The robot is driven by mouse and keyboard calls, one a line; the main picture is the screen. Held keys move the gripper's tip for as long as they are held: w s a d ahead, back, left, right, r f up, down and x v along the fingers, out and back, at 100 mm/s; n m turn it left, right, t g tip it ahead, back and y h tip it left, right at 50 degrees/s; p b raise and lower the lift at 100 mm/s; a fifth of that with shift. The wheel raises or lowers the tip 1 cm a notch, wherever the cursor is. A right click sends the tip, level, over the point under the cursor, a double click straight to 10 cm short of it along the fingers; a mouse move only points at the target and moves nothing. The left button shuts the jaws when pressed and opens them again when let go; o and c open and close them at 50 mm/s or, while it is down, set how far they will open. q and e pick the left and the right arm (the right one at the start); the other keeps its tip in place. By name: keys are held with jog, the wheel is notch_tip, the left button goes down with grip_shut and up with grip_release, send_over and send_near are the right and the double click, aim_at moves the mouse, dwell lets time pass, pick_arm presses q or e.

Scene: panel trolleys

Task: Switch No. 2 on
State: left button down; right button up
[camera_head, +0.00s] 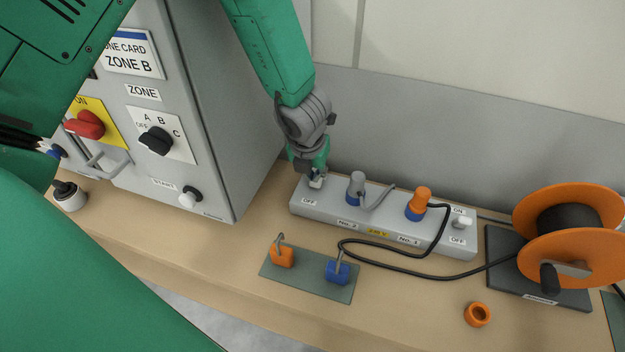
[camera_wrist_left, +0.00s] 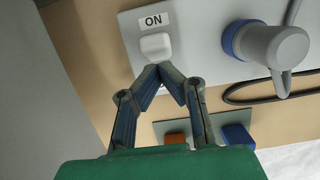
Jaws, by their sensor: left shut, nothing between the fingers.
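A grey socket strip (camera_head: 330,212) lies on the bench. The white switch (camera_head: 317,182) at its left end, on the No. 2 side, has an OFF label below it. In the left wrist view this white switch (camera_wrist_left: 155,46) has an ON label above it. My left gripper (camera_head: 313,177) is shut and empty. Its fingertips (camera_wrist_left: 160,70) are right at the OFF-side edge of the switch; I cannot tell whether they touch. The gripper partly hides the switch in the head view. A grey plug (camera_head: 356,185) sits in No. 2. My right gripper is not in view.
An orange plug (camera_head: 419,201) sits in No. 1, its black cable running to an orange reel (camera_head: 585,250). Another white switch (camera_head: 462,222) is at the right end. Orange (camera_head: 282,257) and blue (camera_head: 338,272) padlocks lie in front. A grey cabinet (camera_head: 225,100) stands left.

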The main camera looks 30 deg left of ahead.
pick_arm(q)
notch_tip(320, 180, up, 7)
jog(key=p, duration=0.4)
jog(key=shift+f, duration=0.15)
dwell(0.4)
